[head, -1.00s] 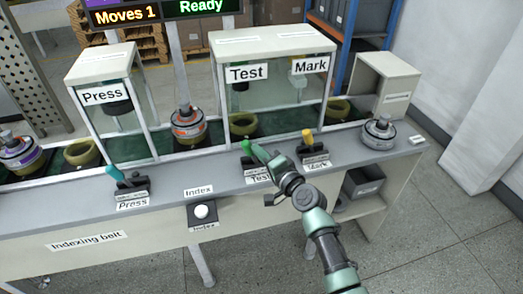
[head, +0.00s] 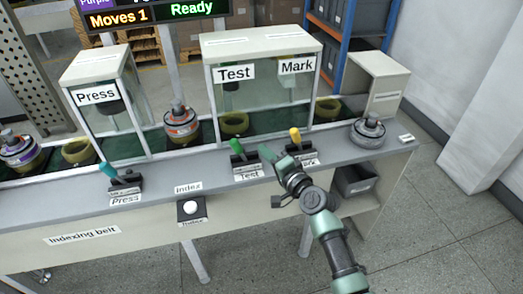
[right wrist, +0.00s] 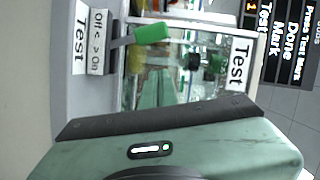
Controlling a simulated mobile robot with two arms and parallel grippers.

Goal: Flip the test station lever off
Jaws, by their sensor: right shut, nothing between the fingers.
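The test station lever (head: 237,147) has a green handle and stands on a dark base above the Test label at the front of the bench. Its handle leans to the left in the head view. In the right wrist view the green handle (right wrist: 152,33) leans toward the Off end of its Off/On label (right wrist: 97,40). My right gripper (head: 266,152) is shut and empty, just right of the lever, with a small gap between them. It is between the green lever and the yellow Mark lever (head: 295,135). My left gripper is not in view.
The teal Press lever (head: 108,170) and the white Index button (head: 191,207) are farther left. A motor (head: 368,132) sits at the bench's right end. The Test and Mark enclosure (head: 262,60) stands behind the levers. The display (head: 160,12) reads Moves 1, Ready.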

